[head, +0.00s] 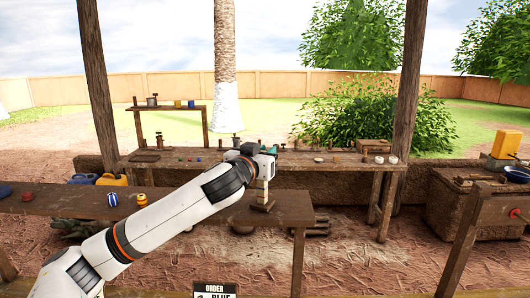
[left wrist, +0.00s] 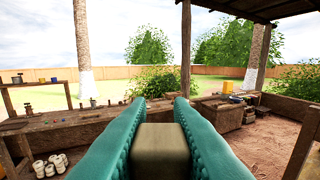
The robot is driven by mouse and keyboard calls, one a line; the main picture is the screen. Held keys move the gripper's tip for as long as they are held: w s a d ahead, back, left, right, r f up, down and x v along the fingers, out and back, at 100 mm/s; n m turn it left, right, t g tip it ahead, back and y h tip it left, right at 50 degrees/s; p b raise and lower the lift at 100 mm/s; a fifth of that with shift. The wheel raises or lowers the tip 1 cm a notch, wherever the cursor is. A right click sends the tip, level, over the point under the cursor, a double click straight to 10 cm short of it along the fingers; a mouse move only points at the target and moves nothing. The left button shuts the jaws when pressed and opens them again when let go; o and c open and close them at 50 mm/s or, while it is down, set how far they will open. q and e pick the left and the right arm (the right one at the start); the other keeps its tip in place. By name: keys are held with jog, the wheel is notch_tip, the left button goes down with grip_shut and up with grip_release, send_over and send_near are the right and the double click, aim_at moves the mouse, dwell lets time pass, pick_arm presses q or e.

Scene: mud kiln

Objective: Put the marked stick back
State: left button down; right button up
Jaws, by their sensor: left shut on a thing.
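My left gripper (head: 266,150) is in the middle of the head view, in front of the back workbench. In the left wrist view its two teal padded fingers (left wrist: 158,125) are shut on a squared olive-brown piece (left wrist: 159,147). In the head view a pale upright stick (head: 262,188) shows just below the gripper, above a small wooden block (head: 262,206). I cannot tell whether stick and block are one piece, and no marking on it can be made out. My right gripper is in neither view.
The back workbench (head: 330,167) holds several small items. A nearer plank table (head: 60,206) carries a striped blue pot (head: 112,199) and an orange-banded pot (head: 141,199). An order sign (head: 214,291) reading "BLUE" stands at the front. Wooden posts (head: 405,80) frame the shelter.

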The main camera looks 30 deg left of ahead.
pick_arm(q)
jog(key=shift+f, duration=0.2)
jog(key=c, duration=1.3)
grip_release()
jog(key=shift+w, duration=0.1)
jog(key=shift+r, duration=0.1)
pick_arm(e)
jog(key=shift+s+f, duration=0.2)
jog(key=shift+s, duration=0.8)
pick_arm(q)
jog(key=shift+r, duration=0.1)
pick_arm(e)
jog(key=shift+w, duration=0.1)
pick_arm(q)
jog(key=s+d+b, duration=0.2)
jog(key=s+b, duration=0.3)
jog(key=s, duration=0.7)
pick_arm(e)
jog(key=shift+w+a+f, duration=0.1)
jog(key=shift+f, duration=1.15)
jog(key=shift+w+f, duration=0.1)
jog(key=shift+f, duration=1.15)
